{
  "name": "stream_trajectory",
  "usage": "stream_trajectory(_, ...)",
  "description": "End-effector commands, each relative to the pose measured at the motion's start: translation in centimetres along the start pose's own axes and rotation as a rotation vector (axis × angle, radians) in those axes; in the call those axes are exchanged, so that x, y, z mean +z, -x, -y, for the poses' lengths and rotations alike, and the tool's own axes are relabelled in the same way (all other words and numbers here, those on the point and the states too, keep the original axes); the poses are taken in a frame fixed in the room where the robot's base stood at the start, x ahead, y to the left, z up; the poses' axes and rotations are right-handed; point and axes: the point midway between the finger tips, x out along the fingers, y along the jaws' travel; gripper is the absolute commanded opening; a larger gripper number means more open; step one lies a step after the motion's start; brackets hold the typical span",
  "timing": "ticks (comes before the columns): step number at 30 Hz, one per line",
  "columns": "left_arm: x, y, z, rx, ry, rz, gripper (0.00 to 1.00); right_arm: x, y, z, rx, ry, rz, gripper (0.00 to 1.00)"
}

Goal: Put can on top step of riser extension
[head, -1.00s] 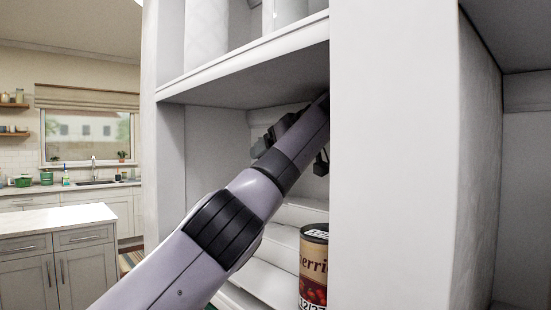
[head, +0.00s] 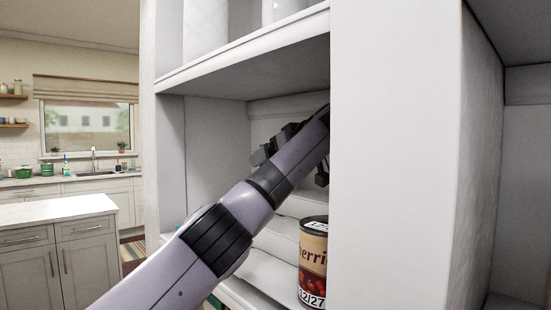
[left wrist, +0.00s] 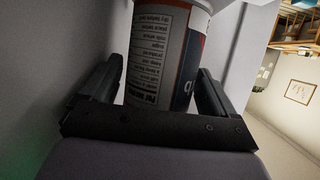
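In the left wrist view a can (left wrist: 160,60) with a white label, dark print and a dark blue and red band sits between the fingers of my left gripper (left wrist: 160,95). The fingers press against both its sides. In the head view the held can is hidden, and the gripper is mostly behind the white upright panel. The white stepped riser (head: 280,237) stands in the shelf bay below my left forearm. Its steps are partly hidden by the arm and the panel. My right gripper is in neither view.
A brown and cream can (head: 313,260) with a berry picture stands upright at the riser's front, beside the upright panel (head: 395,150). An upper shelf (head: 245,60) with white containers is close above my arm. A kitchen counter (head: 60,208) is at the left.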

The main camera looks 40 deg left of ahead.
Motion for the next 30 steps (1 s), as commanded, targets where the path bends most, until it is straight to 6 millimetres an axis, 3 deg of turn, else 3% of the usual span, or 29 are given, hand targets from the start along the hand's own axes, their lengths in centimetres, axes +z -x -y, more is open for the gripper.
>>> stream_trajectory(11,-0.5,0.4,0.0,0.001,0.0,-0.001,0.89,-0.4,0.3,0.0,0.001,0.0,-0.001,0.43)
stream_trajectory(21,-0.2,6.0,-0.1,0.003,0.0,-0.001,0.89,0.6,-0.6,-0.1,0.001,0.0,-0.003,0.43)
stream_trajectory(30,-0.3,7.7,0.0,0.0,0.0,0.0,0.89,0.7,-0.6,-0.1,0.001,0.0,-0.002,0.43)
